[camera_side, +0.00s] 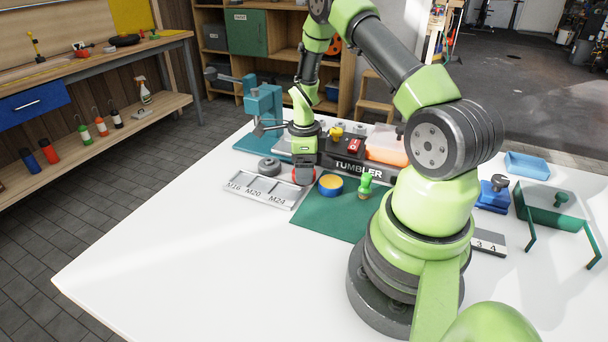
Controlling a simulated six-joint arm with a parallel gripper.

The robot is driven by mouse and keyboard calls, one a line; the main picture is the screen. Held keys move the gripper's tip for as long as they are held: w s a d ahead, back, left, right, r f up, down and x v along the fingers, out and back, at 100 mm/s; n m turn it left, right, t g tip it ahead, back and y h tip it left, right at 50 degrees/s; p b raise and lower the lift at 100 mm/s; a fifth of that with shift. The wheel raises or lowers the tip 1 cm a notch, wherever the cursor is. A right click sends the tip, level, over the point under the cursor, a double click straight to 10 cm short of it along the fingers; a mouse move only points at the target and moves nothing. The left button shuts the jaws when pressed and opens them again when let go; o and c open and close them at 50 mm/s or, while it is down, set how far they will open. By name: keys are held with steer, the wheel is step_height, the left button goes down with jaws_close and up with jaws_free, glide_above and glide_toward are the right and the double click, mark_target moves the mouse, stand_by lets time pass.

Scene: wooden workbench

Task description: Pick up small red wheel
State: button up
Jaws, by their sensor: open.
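The small red wheel (312,179) shows as a red rim beneath my gripper (303,178), at the right end of the grey tray marked M16, M20 and M24 (240,186). My gripper points down over the wheel and hides most of it. The jaws are open. The fingertips are dark and small here, so I cannot tell whether they touch the wheel or stand around it.
A dark grey wheel (269,167) lies left of my gripper. A yellow-topped blue round tin (330,185) and a green peg-like piece (365,184) stand to the right on a green mat (325,218). The black TUMBLER unit (360,169) stands close behind. The white tabletop (200,260) is clear in front.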

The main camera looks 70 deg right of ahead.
steer(key=shift+f, duration=0.15)
steer(key=c, duration=0.7)
steer(key=shift+c, duration=0.2)
